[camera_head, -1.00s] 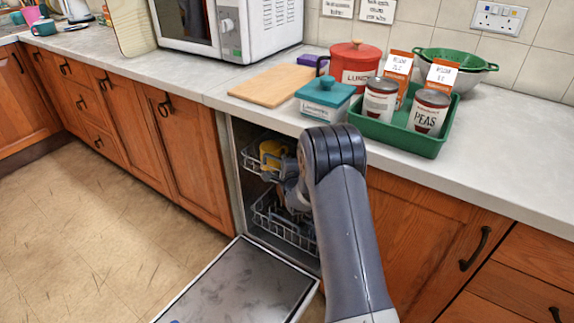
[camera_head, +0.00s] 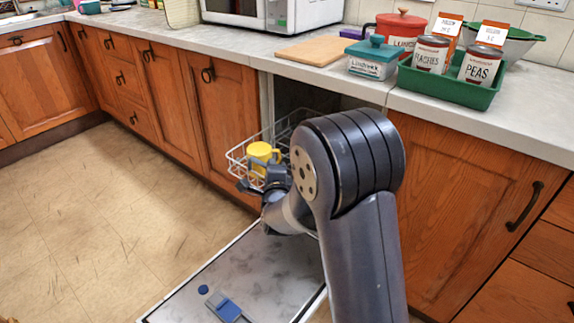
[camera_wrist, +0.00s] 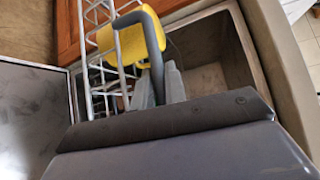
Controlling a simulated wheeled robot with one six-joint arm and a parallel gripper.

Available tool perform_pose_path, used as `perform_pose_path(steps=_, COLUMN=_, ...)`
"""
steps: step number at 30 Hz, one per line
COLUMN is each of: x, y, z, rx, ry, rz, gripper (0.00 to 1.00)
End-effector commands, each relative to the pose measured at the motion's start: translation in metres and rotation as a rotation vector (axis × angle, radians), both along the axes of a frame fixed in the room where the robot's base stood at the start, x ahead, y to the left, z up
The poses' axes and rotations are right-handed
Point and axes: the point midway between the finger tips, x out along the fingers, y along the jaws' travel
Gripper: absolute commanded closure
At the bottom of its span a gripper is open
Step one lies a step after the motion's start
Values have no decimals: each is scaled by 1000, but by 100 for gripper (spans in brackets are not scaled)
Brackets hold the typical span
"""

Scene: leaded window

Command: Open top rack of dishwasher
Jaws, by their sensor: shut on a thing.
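The dishwasher's top rack (camera_head: 240,157) is a white wire basket, pulled well out over the lowered door (camera_head: 262,270). It also shows in the wrist view (camera_wrist: 88,60). A yellow mug (camera_head: 263,156) stands in it and looms close in the wrist view (camera_wrist: 140,40). My gripper (camera_head: 262,182) is at the rack's front side, below and beside the mug, shut on the rack. In the wrist view the gripper (camera_wrist: 148,85) reaches the white wires, but the exact grip point is partly hidden. The lower rack is hidden behind my arm in the head view.
The open door lies low, with a blue and grey item (camera_head: 226,306) and a blue cap (camera_head: 203,289) on it. The counter above holds a green tray (camera_head: 445,88) with cans and a teal-lidded box (camera_head: 373,58). Floor at left is clear.

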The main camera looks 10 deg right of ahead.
Motion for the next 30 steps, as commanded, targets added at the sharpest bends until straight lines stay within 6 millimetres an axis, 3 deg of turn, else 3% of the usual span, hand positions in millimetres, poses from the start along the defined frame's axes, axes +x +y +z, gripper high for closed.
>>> perform_pose_path(steps=3, x=-17, y=18, z=-3, rx=1, ry=2, rz=4, gripper=100)
perform_pose_path(steps=10, x=-35, y=36, z=-2, rx=-1, ry=3, rz=3, gripper=100)
perform_pose_path(steps=26, x=-41, y=41, z=-1, rx=-1, ry=4, rz=1, gripper=100)
perform_pose_path(steps=27, x=-41, y=41, z=-1, rx=-1, ry=4, rz=1, gripper=85)
perform_pose_path(steps=30, x=-41, y=41, z=-1, rx=-1, ry=3, rz=1, gripper=77)
